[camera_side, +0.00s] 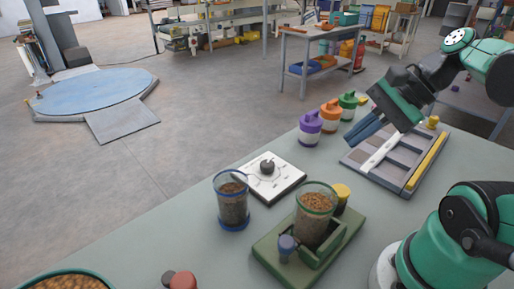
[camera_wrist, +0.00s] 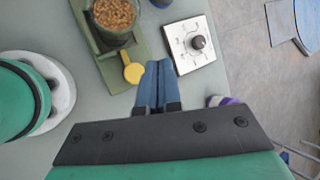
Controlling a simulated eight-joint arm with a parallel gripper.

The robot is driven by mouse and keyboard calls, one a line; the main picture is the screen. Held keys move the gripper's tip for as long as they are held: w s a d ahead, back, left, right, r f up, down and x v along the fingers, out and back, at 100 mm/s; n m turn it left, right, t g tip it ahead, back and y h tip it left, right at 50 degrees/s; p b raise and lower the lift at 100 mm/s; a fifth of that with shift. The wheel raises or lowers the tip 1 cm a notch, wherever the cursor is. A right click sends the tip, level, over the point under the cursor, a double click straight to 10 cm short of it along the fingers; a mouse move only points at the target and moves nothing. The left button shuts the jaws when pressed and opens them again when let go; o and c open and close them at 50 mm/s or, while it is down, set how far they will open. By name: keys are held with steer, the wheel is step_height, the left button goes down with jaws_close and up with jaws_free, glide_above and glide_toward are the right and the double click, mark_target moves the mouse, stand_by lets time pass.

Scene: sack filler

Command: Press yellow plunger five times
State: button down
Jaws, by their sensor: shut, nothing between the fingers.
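The yellow plunger (camera_side: 342,194) stands on the green base (camera_side: 266,250), beside and partly behind a clear jar of brown pellets (camera_side: 314,212). In the wrist view the plunger's round yellow top (camera_wrist: 133,73) shows just left of the blue fingertips. My gripper (camera_side: 350,138) is shut and empty, with its two blue fingers together. In the side view it hangs above and behind the plunger, apart from it. In the wrist view my gripper (camera_wrist: 158,66) points between the plunger and a white dial plate (camera_wrist: 189,44).
The dial plate (camera_side: 270,178) has a dark knob. A blue-rimmed jar (camera_side: 232,200) stands near it. Purple (camera_side: 309,130), orange (camera_side: 330,116) and green-lidded (camera_side: 349,104) jars stand at the table's far edge. A grey tray with a yellow bar (camera_side: 428,163) lies at the right.

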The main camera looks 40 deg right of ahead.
glide_above(338, 190)
steer(key=f, duration=0.4)
steer(key=d+f, duration=0.1)
steer(key=f, duration=0.2)
steer(key=shift+s+f, duration=0.1)
steer(key=shift+s, duration=0.2)
steer(key=shift+a+f, duration=0.1)
steer(key=shift+f, duration=0.4)
stand_by(1.2)
steer(key=shift+f, duration=0.45)
steer(key=shift+s+f, duration=0.1)
steer(key=shift+f, duration=0.9)
stand_by(0.9)
steer(key=shift+r, duration=0.15)
stand_by(0.4)
steer(key=shift+s+a+r, duration=0.15)
steer(key=shift+a+r, duration=0.05)
steer(key=shift+r, duration=0.25)
steer(key=shift+s+a+r, duration=0.15)
steer(key=shift+a+r, duration=0.05)
steer(key=shift+r, duration=0.25)
stand_by(1.4)
